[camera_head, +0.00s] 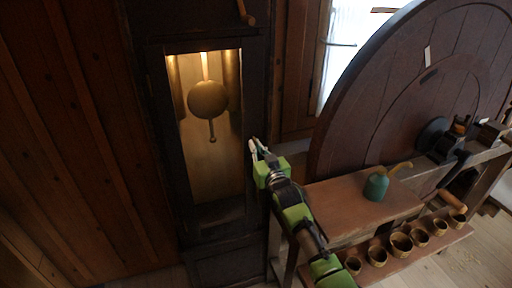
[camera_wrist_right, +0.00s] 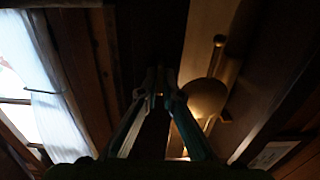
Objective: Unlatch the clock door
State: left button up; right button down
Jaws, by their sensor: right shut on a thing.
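The tall dark clock has a door with a dark frame (camera_head: 172,140) around a lit window. Behind it hangs a round pendulum bob (camera_head: 207,99), which also shows in the right wrist view (camera_wrist_right: 207,97). The door looks closed. My right gripper (camera_head: 256,146) is at the right edge of the door, around mid-height. In the right wrist view its fingertips (camera_wrist_right: 159,90) are together on a small, dim brass-coloured piece that looks like the door latch. The fingers mostly hide it, and its turn cannot be told. My left gripper is not in view.
A wooden bench (camera_head: 335,208) stands right of the clock, with a green oil can (camera_head: 376,186) on it. A lower shelf holds several small cups (camera_head: 401,243). A big dark wooden wheel (camera_head: 400,90) rises behind the bench. A bright curtained window (camera_head: 343,50) is behind.

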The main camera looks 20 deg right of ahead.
jog(key=c, duration=2.2)
grip_release()
jog(key=shift+s, duration=0.1)
jog(key=s, duration=1.1)
jog(key=shift+s+d, duration=0.25)
jog(key=shift+s, duration=0.15)
jog(key=shift+f, duration=0.15)
